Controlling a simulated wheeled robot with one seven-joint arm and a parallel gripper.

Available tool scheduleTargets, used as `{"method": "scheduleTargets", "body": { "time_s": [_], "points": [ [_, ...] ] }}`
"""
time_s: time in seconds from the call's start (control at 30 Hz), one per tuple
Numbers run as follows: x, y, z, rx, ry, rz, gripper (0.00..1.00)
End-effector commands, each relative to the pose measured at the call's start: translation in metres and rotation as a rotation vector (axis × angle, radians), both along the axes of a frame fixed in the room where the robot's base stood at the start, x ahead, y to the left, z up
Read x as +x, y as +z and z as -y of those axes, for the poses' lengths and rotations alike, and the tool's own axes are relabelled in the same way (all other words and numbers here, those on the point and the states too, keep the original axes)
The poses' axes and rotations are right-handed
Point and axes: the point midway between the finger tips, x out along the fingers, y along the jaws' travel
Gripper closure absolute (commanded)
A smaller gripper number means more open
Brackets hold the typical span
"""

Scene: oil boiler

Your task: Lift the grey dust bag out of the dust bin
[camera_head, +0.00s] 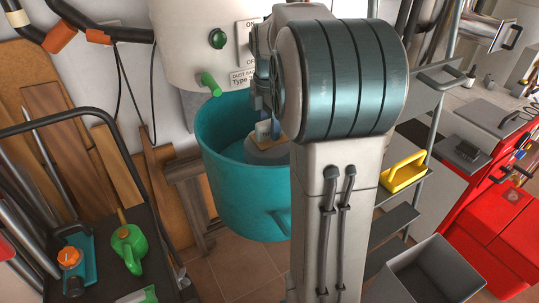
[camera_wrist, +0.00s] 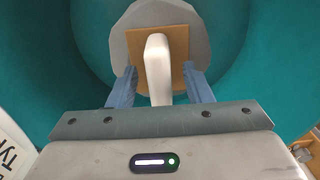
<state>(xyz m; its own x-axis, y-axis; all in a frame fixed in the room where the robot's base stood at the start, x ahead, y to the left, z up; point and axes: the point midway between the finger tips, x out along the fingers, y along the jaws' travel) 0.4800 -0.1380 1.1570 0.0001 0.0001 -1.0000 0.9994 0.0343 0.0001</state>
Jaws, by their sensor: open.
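The dust bin (camera_head: 240,185) is a large teal tub in the middle of the head view; its inner wall (camera_wrist: 270,60) fills the wrist view. The grey dust bag (camera_head: 262,153) lies inside it, partly hidden by my arm. In the wrist view the grey dust bag (camera_wrist: 200,22) has a brown square collar and a white upright handle. My gripper (camera_wrist: 158,85) is open above the bag, with one blue finger on each side of the white handle. Whether either finger touches the handle, I cannot tell.
A white machine housing (camera_head: 190,40) with a green knob hangs over the bin's back. A black cart (camera_head: 110,275) with green and orange items stands at left. A grey open box (camera_head: 435,270) and a shelf with a yellow item (camera_head: 402,172) are at right.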

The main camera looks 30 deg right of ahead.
Motion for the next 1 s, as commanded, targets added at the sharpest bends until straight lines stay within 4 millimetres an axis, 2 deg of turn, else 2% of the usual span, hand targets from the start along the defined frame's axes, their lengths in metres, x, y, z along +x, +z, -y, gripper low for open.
{"method": "scheduleTargets", "body": {
  "time_s": [0.03,0.1,0.2,0.67,0.87,1.0],
  "points": [
    [0.000,0.000,0.000,0.000,0.000,0.000,0.57],
    [0.000,0.000,0.000,0.000,0.000,0.000,0.77],
    [0.000,0.000,0.000,0.000,0.000,0.000,1.00],
    [0.000,0.006,0.000,-0.001,0.000,0.002,1.00],
    [0.001,0.023,0.000,-0.001,0.000,0.003,1.00],
    [0.000,0.043,0.000,-0.001,0.000,0.003,1.00]
  ]
}}
